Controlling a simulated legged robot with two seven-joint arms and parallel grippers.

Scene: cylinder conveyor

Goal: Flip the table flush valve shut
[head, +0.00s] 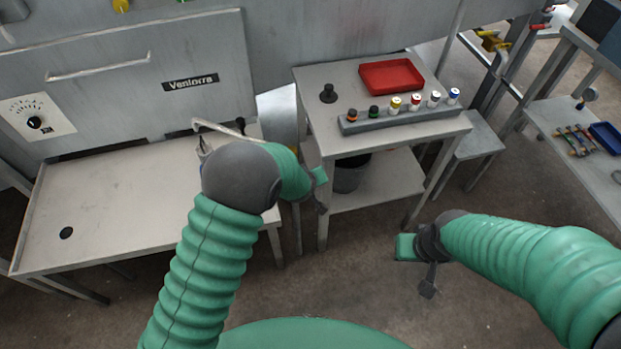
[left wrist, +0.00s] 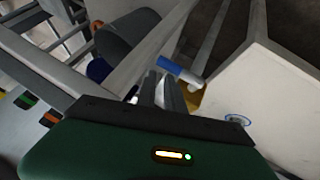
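A blue valve handle (left wrist: 181,70) with a white end and a yellow body (left wrist: 191,97) shows in the left wrist view, beside a pale panel. I take it for the flush valve; I cannot make it out in the head view. My left gripper (left wrist: 166,92) has its two dark fingers close together with a narrow gap, near the handle. I cannot tell whether they touch it. In the head view my left gripper (head: 322,200) hangs between the two tables. My right gripper (head: 428,286) hangs over the floor, apart from everything; its fingers are too small to read.
The left table (head: 120,205) has a hole and stands under a "Ventorra" panel. The right table (head: 345,82) bears a red tray (head: 391,77) and a rack (head: 398,118) of several capped bottles. Floor in front is clear.

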